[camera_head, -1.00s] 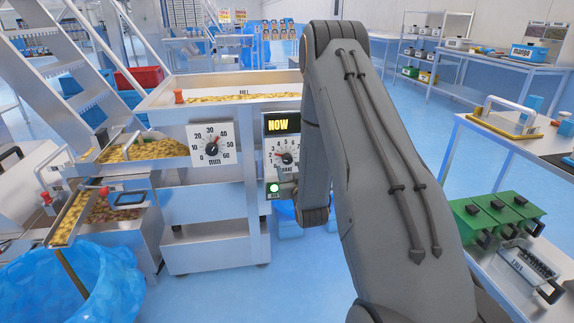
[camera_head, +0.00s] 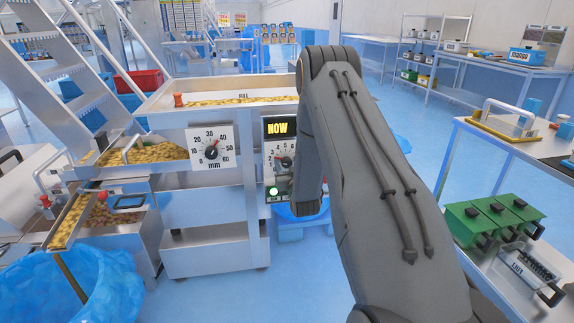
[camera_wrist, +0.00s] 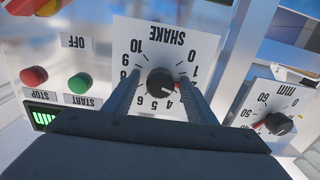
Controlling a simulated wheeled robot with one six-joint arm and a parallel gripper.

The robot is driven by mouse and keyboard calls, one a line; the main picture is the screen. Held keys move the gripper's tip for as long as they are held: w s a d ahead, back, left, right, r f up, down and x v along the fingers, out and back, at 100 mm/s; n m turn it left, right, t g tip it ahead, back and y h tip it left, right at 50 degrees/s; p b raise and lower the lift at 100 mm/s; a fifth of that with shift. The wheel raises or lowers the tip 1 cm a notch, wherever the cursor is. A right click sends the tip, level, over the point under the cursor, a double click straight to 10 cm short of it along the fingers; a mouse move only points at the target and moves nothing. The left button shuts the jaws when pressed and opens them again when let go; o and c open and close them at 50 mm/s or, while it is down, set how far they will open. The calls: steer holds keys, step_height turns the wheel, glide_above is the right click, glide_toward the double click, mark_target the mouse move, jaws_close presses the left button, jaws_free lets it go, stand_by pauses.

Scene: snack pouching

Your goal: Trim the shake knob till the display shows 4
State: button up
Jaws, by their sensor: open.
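The shake knob (camera_wrist: 160,82) is a round dark knob on a white dial plate, upside down in the wrist view. The right finger covers some numerals. In the head view the dial (camera_head: 282,148) is partly hidden behind my arm. Above it the dark display (camera_head: 278,128) shows the amber word NOW; any number beside it is hidden by my arm.
A second dial, marked mm (camera_head: 212,152), sits left of the shake panel; it also shows in the wrist view (camera_wrist: 278,123). A red stop button (camera_wrist: 34,76) and a green start button (camera_wrist: 80,83) are close to the knob. The hopper (camera_head: 235,88) is above.

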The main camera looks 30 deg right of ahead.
steer(key=shift+c, duration=0.4)
steer(key=c, duration=1)
steer(key=shift+o, duration=0.2)
steer(key=shift+m, duration=0.3)
steer(key=m, duration=0.4)
steer(key=shift+m, duration=0.3)
steer(key=m, duration=0.4)
steer(key=shift+m, duration=0.3)
steer(key=m, duration=0.5)
steer(key=shift+m, duration=0.3)
steer(key=m, duration=0.4)
steer(key=shift+m, duration=0.4)
